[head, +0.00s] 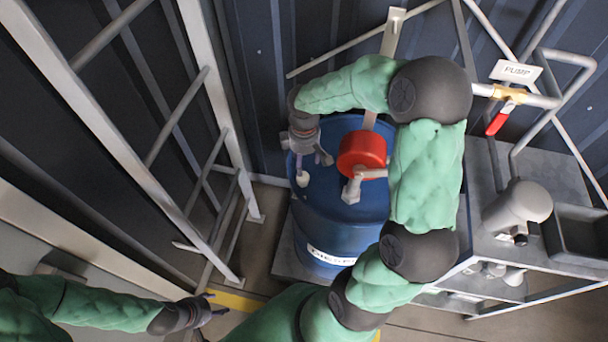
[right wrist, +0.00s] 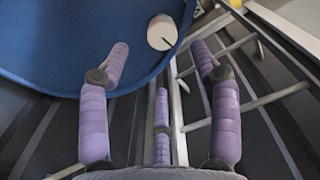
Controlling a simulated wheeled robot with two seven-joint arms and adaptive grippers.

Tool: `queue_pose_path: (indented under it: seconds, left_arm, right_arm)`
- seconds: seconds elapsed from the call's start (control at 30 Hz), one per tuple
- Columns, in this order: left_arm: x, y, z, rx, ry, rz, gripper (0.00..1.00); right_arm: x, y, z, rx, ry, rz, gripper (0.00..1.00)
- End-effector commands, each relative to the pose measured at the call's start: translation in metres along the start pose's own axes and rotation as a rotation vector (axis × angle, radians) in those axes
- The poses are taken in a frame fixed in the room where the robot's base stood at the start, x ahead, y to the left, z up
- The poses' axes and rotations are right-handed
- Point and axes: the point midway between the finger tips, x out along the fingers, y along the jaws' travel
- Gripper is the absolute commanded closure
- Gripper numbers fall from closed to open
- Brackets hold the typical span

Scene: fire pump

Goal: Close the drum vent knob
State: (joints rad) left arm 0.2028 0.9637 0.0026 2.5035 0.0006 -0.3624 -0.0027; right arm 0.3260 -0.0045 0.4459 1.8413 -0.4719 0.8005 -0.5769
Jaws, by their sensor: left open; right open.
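The white drum vent knob (head: 302,178) stands on the top of the blue drum (head: 340,228), near its left rim. In the right wrist view the knob (right wrist: 162,32) is a short white cylinder near the edge of the blue lid, ahead of the fingertips. My right gripper (head: 312,161) is over the left part of the drum top, fingers pointing down beside the knob. Its purple fingers (right wrist: 160,62) are spread and empty, and the knob appears beyond them, not gripped. My left gripper (head: 214,304) is open and empty, low at the left above the floor.
A red pump (head: 361,152) with a grey spout rises from the drum top, right of the knob. A metal ladder-like frame (head: 175,135) stands at the left. A grey bench with pipes and a red-handled valve (head: 498,122) is at the right.

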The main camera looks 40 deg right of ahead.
Motion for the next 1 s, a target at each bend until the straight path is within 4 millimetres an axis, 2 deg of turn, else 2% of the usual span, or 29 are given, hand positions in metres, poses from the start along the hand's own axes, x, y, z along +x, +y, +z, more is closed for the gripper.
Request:
queue_pose_path:
  seconds: [0.03,0.2,0.4,0.6,0.87,0.9,1.0]
  left_arm:
    - [0.004,-0.002,0.000,0.000,0.000,0.000,0.41]
    - [0.011,-0.004,-0.001,0.000,0.000,0.000,0.41]
    - [0.017,-0.006,-0.001,0.000,0.000,0.000,0.41]
    - [0.019,-0.007,-0.001,0.000,0.000,0.000,0.41]
    - [0.019,-0.007,-0.001,0.000,0.000,0.000,0.41]
    - [0.019,-0.007,-0.001,0.000,0.001,0.000,0.41]
    - [0.019,-0.007,-0.001,0.000,0.001,0.000,0.41]
  right_arm:
    - [0.013,-0.001,0.001,0.000,-0.003,-0.004,0.37]
    - [0.044,-0.001,0.001,0.001,-0.003,-0.004,0.37]
    - [0.070,-0.001,0.000,0.002,0.000,-0.002,0.37]
    - [0.081,0.000,-0.001,0.003,0.001,0.000,0.37]
    - [0.082,0.000,-0.001,0.002,0.002,0.000,0.37]
    - [0.082,0.000,-0.001,0.002,0.002,0.000,0.40]
    - [0.082,0.000,-0.001,0.002,0.002,-0.001,0.68]
